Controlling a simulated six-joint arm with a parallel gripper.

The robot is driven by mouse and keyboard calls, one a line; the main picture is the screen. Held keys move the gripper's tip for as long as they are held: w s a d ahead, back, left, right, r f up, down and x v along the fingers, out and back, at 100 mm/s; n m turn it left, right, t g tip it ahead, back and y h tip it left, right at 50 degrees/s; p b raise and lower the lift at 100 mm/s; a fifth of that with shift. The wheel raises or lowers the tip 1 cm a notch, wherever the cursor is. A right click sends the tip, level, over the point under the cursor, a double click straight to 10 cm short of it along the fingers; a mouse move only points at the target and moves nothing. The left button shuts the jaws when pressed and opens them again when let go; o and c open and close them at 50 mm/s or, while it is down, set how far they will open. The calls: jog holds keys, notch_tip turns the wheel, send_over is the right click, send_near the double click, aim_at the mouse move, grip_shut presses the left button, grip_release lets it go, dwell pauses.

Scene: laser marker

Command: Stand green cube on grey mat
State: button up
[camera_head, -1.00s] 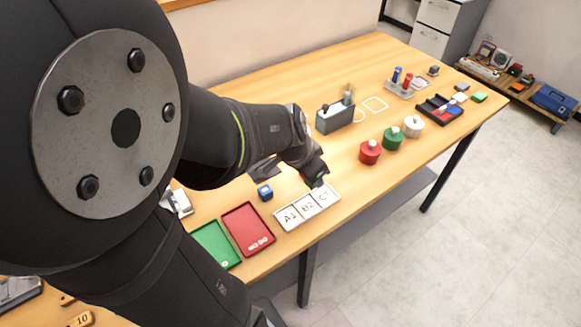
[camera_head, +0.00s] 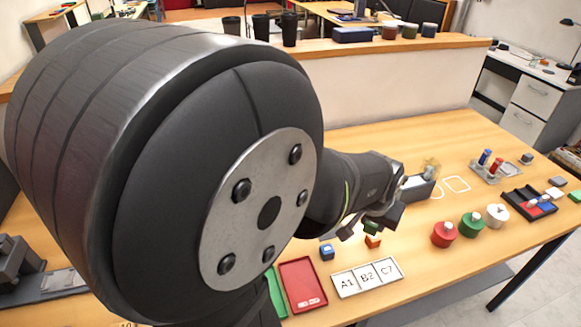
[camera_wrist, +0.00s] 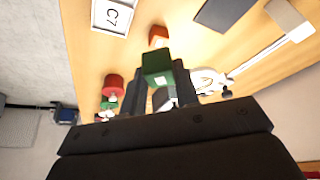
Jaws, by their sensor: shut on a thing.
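The green cube (camera_wrist: 157,67) is between the two fingers of my gripper (camera_wrist: 158,85) in the wrist view. My gripper is shut on it. In the head view, a small part of the green cube (camera_head: 371,227) shows beside the dark fingers of my gripper (camera_head: 366,222), directly above an orange cube (camera_head: 373,241). The wrist view shows the orange cube (camera_wrist: 158,35) just past the green one; I cannot tell whether they touch.
A blue cube (camera_head: 326,252) and a white lettered plate (camera_head: 366,277) lie near the front edge by a red tray (camera_head: 302,283). Red (camera_head: 444,234), green (camera_head: 472,224) and white (camera_head: 497,215) knobbed cylinders stand to the right. A black divided tray (camera_head: 520,199) lies beyond them.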

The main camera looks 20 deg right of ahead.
jog(key=shift+w+a+r+n, duration=0.1)
jog(key=shift+w+n, duration=0.4)
jog(key=shift+w, duration=0.15)
jog(key=w+a+f, duration=0.1)
jog(key=w+f, duration=0.1)
jog(key=w, duration=0.1)
jog(key=w+a+f, duration=0.2)
jog(key=w, duration=0.2)
jog(key=w+a+f, duration=0.1)
jog(key=w+f, duration=0.2)
jog(key=shift+w+a, duration=0.25)
jog(key=shift+w, duration=0.15)
jog(key=shift+f, duration=2)
jog(key=shift+f, duration=0.1)
jog(key=o, duration=0.9)
jog(key=shift+o, duration=0.2)
jog(key=v, duration=1.2)
jog(key=shift+s, duration=0.15)
jog(key=shift+d, duration=0.1)
